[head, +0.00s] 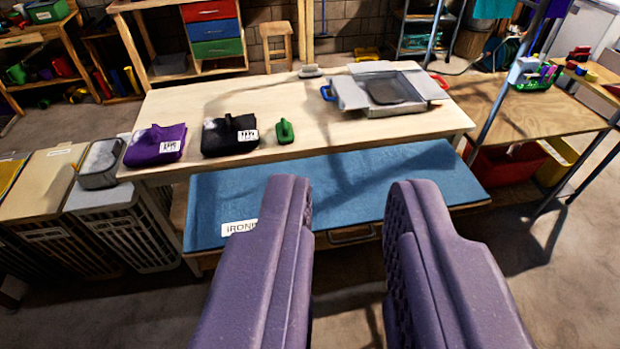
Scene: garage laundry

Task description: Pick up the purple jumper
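The purple jumper (157,144) lies folded on the left end of the wooden table (330,116), with a white label on its front. My gripper (345,195) is open and empty in the foreground, its two purple fingers spread apart. It is nearer to me than the table and to the right of the jumper, not touching it. Nothing hides the jumper.
A black folded garment (228,140) lies just right of the jumper, then a green handled object (285,132). A grey open box (385,92) stands at the table's right. A blue ironing surface (345,190) lies lower in front. Laundry baskets (120,225) stand at left.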

